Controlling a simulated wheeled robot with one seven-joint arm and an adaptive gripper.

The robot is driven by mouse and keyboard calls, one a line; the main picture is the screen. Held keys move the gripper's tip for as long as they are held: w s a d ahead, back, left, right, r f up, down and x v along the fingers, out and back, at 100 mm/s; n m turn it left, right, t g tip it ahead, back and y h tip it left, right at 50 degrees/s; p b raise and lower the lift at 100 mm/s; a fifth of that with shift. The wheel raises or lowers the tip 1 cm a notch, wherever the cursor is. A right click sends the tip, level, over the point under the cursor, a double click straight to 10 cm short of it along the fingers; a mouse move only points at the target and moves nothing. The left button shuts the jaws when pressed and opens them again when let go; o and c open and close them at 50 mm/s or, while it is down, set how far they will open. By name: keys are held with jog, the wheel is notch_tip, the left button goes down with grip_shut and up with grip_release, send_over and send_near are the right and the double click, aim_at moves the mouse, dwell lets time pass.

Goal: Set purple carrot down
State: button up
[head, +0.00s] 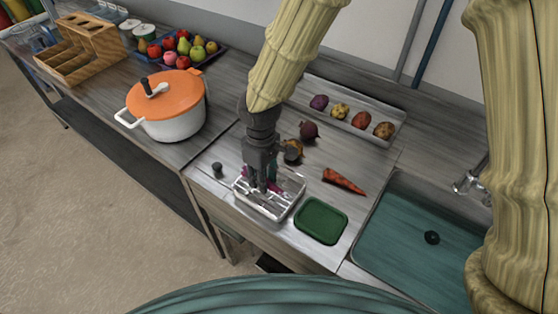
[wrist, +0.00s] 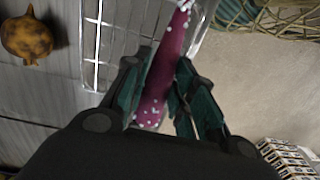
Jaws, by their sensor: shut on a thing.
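The purple carrot (wrist: 160,80) shows in the wrist view as a magenta root with pale specks. My gripper (wrist: 160,95) is shut on it, with one dark finger on each side. In the head view my gripper (head: 262,188) points down over a clear, ribbed tray (head: 283,209) on the counter. A little of the purple carrot (head: 247,184) shows beside the fingers there. In the wrist view the tray (wrist: 105,45) lies behind the carrot. I cannot tell whether the carrot touches the tray.
A green lid or board (head: 321,221) lies right of the tray, and an orange carrot (head: 344,181) lies behind it. A beet (head: 309,130) and a yellow-brown root (head: 292,151) lie behind my gripper. A sink (head: 420,235) is at right; a white pot (head: 172,118) stands at left.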

jog(key=p, duration=0.3)
send_over(278, 171)
jog(key=shift+s+a+f, duration=0.15)
jog(key=shift+s+f, duration=0.15)
jog(key=shift+w+d, duration=0.25)
jog(key=shift+w, duration=0.2)
jog(key=shift+s+f+p, duration=0.1)
jog(key=shift+f+p, duration=0.75)
jog(key=shift+f, duration=0.1)
jog(key=shift+f+p, duration=0.3)
jog(key=shift+f, duration=0.55)
jog(key=shift+f, duration=0.25)
jog(key=o, duration=1)
jog(key=shift+r, duration=0.1)
jog(key=shift+o, duration=0.2)
notch_tip(278, 171, up, 12)
jog(key=b, duration=0.3)
jog(key=shift+w+r+b, duration=0.15)
jog(key=shift+w+b, duration=0.1)
jog(key=shift+b, duration=0.1)
